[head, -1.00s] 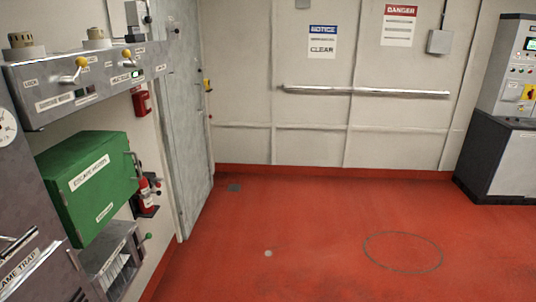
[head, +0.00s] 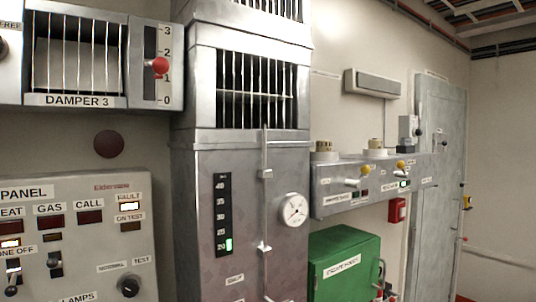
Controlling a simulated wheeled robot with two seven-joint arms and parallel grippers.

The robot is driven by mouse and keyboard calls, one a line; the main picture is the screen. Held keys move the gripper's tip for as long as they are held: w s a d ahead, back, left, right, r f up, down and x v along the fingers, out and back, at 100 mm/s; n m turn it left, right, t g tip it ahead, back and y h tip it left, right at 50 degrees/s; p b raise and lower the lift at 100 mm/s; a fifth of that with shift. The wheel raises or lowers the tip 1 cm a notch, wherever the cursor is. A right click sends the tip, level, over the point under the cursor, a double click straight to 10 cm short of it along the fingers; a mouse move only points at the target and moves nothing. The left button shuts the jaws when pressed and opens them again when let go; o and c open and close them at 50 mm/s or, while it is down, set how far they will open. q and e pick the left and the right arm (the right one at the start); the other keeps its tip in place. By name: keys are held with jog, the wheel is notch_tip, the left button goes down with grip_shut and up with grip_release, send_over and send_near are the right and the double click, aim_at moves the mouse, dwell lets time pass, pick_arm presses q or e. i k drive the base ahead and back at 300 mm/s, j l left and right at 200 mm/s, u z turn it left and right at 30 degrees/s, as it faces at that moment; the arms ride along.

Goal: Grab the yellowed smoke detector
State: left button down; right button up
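Two smoke detectors stand on top of a grey wall-mounted test box (head: 335,195) in the right half of the head view. The left detector (head: 324,152) has a pale base and a tan, slotted top. The right detector (head: 376,149) looks much the same, with a cream tint. They are too small to tell surely which one is yellowed. Neither of my grippers shows in the view.
A tall grey metal cabinet (head: 258,180) with a gauge stands left of the box. A green escape hood box (head: 345,262) hangs below it. A control panel (head: 75,235) fills the lower left. A grey door (head: 437,170) is at right.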

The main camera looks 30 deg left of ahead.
aim_at(322, 145)
jog(key=u, duration=0.65)
jog(key=i+l+u, duration=0.1)
jog(key=l, duration=0.25)
jog(key=i+l+u, duration=0.1)
jog(key=l, duration=0.25)
jog(key=i+l+u, duration=0.1)
jog(key=i+l, duration=0.15)
jog(key=i+l+u, duration=0.1)
jog(key=l, duration=0.4)
jog(key=i+l+u, duration=0.15)
jog(key=l, duration=0.2)
jog(key=i+l+u, duration=0.1)
jog(key=l, duration=0.3)
